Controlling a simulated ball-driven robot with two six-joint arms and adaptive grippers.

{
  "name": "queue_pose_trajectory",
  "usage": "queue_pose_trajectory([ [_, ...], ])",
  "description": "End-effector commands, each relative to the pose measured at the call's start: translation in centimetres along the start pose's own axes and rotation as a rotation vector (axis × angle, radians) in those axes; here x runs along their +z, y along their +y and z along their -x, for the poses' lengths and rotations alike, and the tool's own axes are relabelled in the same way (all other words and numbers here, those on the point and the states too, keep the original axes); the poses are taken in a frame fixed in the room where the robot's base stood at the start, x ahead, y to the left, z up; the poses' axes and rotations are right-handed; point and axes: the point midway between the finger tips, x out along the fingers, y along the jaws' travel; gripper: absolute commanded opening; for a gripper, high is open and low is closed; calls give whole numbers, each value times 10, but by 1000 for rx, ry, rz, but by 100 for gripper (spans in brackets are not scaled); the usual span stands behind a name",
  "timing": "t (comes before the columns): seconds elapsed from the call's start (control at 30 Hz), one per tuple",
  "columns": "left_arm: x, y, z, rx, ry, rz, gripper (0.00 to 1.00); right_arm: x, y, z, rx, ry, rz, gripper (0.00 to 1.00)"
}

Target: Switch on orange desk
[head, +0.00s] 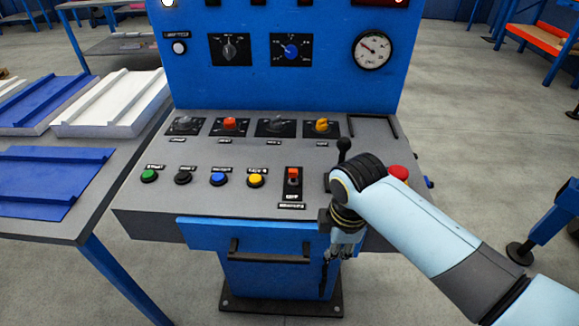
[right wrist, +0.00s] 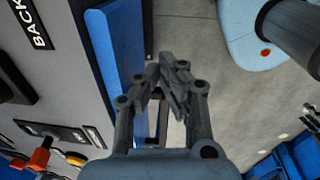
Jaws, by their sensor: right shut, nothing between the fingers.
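The sloped grey desk (head: 140,205) carries a row of rotary knobs, among them an orange one (head: 322,126) at the right end and a red-orange one (head: 230,124). A red-orange toggle switch (head: 293,175) stands on a black plate lower on the desk, right of the yellow button. A red-orange switch handle (right wrist: 40,158) shows at the lower left of the right wrist view. My right gripper (head: 329,272) hangs in front of the desk's front edge, pointing down, clear of the controls. Its fingers (right wrist: 168,85) are shut and empty. My left gripper is out of view.
Green, black, blue and yellow buttons (head: 256,181) line the desk front. A black lever (head: 343,150) and a red mushroom button (head: 398,172) are near my right arm. A handle bar (head: 268,252) is below. A side table (head: 60,230) holds panels.

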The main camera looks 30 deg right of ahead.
Motion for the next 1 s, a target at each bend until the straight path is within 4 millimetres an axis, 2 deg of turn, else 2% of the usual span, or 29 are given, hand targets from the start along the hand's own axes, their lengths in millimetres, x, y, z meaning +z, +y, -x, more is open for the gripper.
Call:
queue_pose_trajectory([
  [0.03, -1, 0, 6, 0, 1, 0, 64, -9, 11, 25, 3, 7, 69, 0],
  [0.07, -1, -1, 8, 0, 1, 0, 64, -12, 16, 38, 1, 8, 113, 0],
  [0.27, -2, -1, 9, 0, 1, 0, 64, -34, 41, 56, -52, 12, 428, 0],
  [0.5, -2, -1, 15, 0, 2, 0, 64, -70, 82, 103, -127, 63, 967, 0],
  [0.7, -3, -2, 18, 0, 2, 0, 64, -92, 105, 140, -171, 125, 1339, 0],
  [0.83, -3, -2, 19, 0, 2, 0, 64, -97, 111, 153, -184, 149, 1463, 0],
  [1.0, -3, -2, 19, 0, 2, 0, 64, -99, 113, 157, -188, 158, 1509, 0],
])
